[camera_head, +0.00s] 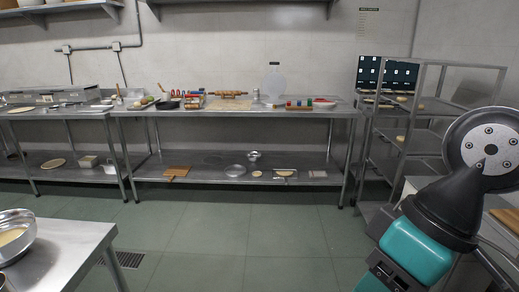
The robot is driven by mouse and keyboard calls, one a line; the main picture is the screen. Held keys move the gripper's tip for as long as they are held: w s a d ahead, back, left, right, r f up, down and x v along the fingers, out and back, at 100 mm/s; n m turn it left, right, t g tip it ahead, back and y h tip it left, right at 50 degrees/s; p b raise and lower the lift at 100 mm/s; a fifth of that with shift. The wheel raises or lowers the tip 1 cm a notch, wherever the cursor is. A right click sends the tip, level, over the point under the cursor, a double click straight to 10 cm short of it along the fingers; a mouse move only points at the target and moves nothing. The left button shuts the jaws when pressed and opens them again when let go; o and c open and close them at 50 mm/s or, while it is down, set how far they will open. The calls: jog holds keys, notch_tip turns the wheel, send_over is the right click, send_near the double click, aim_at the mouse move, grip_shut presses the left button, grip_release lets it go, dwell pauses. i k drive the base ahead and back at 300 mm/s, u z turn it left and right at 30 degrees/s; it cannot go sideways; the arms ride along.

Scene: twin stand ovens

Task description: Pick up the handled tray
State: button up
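A small flat tray-like item (286,174) with something pale on it sits on the lower shelf of the middle steel table. A short strip sticks out from its front edge; it is too small to tell whether this is a handle. A brown wooden board (177,172) lies on the same shelf further left, with a narrow end pointing forward. I cannot tell for sure which is the handled tray. Part of my arm shows at the right edge, far from both. My gripper is not in view.
The middle table (240,112) carries a rolling pin (231,94) and other items. A round pan (236,171) and a bowl (254,156) share its lower shelf. A steel rack (405,135) stands right. A near table (70,255) is front left. The green floor between is clear.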

aim_at(275, 175)
jog(key=z, duration=0.15)
jog(key=i, duration=4.05)
jog(key=u, duration=0.25)
jog(key=i, duration=0.65)
jog(key=u, duration=0.25)
